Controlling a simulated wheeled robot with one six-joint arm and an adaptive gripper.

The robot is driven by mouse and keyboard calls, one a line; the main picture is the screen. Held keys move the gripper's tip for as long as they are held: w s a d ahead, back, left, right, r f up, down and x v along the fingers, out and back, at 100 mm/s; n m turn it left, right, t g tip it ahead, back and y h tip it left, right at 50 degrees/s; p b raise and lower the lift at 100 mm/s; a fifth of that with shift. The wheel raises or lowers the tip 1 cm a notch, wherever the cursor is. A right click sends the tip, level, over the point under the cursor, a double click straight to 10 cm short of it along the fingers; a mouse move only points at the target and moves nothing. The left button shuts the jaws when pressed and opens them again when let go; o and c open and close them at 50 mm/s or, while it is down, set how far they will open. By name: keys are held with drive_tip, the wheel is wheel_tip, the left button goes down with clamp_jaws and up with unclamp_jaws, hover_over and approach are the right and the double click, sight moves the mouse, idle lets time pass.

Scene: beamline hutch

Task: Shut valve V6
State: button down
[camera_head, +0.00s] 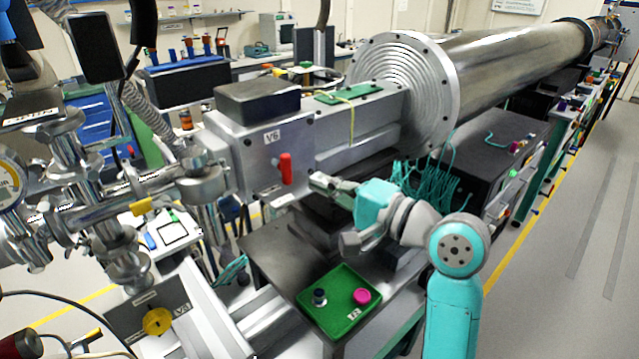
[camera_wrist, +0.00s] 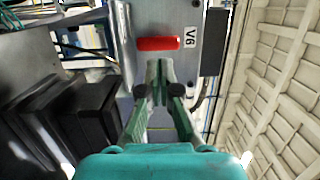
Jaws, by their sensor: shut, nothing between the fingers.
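Valve V6 is a grey metal box (camera_head: 255,160) in the beamline, marked with a white "V6" label (camera_head: 272,136). Its red handle (camera_head: 286,168) stands upright on the front face, below the label. In the wrist view the red handle (camera_wrist: 158,43) lies across the upper middle, with the V6 label (camera_wrist: 191,40) to its right. My gripper (camera_head: 314,180) is just right of the handle and in front of the face. In the wrist view the closed fingertips (camera_wrist: 158,66) sit just below the handle, seemingly apart from it and empty.
A green tray (camera_head: 335,318) with a pink knob and a dark blue knob sits on the dark bench below. A yellow knob (camera_head: 157,321) is on a separate plate at lower left. Metal pipework (camera_head: 75,190) crowds the left. The floor at far right is clear.

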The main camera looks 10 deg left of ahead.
drive_tip(key=v, duration=0.9)
